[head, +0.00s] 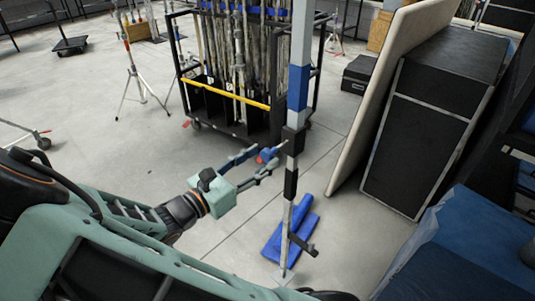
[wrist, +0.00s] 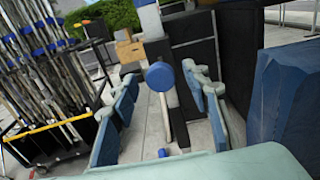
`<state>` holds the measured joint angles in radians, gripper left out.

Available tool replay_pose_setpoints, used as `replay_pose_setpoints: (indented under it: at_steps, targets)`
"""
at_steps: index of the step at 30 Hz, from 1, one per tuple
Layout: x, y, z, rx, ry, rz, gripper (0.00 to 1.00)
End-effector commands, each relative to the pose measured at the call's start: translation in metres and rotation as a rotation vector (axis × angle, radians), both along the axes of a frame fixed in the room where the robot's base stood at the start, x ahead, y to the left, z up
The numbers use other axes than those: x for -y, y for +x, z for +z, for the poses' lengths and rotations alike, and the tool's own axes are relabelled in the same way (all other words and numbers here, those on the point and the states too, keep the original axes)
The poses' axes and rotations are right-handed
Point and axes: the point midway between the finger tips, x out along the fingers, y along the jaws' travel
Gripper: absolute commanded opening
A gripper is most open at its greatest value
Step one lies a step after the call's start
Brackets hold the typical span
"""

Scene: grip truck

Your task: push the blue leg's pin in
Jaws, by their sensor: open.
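An upright leg with blue and white bands (head: 298,86) and black collars stands right of my gripper in the head view. A round blue knob (wrist: 160,75), which looks like the leg's pin head, faces me in the wrist view in front of the leg.
A cart of poles (head: 240,80) stands behind. A blue bag (head: 304,215) lies at the leg's foot. A black case (head: 425,120) with a leaning pale board (head: 385,90), and a blue-covered block (head: 460,250), stand to the right.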

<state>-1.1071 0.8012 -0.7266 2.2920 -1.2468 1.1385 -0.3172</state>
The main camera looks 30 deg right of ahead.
Motion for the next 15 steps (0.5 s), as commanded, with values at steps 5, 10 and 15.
replay_pose_setpoints:
  at_steps: [5, 10, 15]
  targets:
    - [0.023, 0.008, -0.001, -0.001, 0.0, -0.002, 0.43]
    - [0.031, 0.011, 0.0, 0.0, 0.001, -0.001, 0.43]
    - [0.032, 0.011, 0.0, -0.001, 0.002, 0.0, 0.43]
